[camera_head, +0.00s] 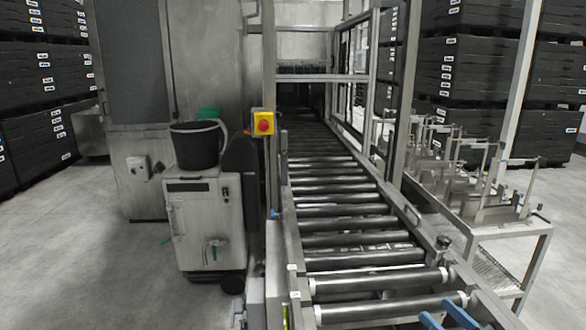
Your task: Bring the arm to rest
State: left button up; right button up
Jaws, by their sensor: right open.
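My right gripper (437,309) shows only at the bottom edge, right of centre, as two blue fingers with a gap between them. It is open, and nothing shows between the fingers. The fingers appear over the near right end of the roller conveyor (350,226); I cannot tell how high above the rollers they are. The rest of my right arm is outside the picture. My left gripper is not in view.
A grey cabinet (205,225) with a black bucket (198,144) on top stands left of the conveyor. A red-and-yellow emergency stop (263,123) is on a post. A metal rack (500,215) stands to the right. Open floor (90,260) lies at left.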

jog(key=s+d+f+m+g+h, duration=0.1)
jog(key=s+d+f+m+h, duration=0.3)
jog(key=m+h, duration=0.7)
jog(key=s+d+f+m+g+h, duration=0.15)
jog(key=d+f+m+h, duration=0.35)
jog(key=m, duration=1.2)
jog(key=s+a+f+m+g+y, duration=0.2)
jog(key=s+a+f+m+g, duration=0.35)
jog(key=s+f, duration=0.35)
jog(key=s+a+f+m+g+y, duration=0.2)
jog(key=s+a+f+m+g, duration=0.4)
jog(key=s, duration=0.5)
jog(key=w+d+f+g, duration=0.1)
jog(key=d+f, duration=0.1)
jog(key=f, duration=1.3)
jog(key=d+f, duration=0.2)
jog(key=f, duration=1.3)
jog(key=s+d+f+g, duration=0.1)
jog(key=s+f, duration=1.7)
jog(key=f, duration=0.2)
jog(key=shift+s+d+f, duration=0.2)
jog(key=shift+s+f, duration=0.05)
jog(key=shift+s, duration=0.15)
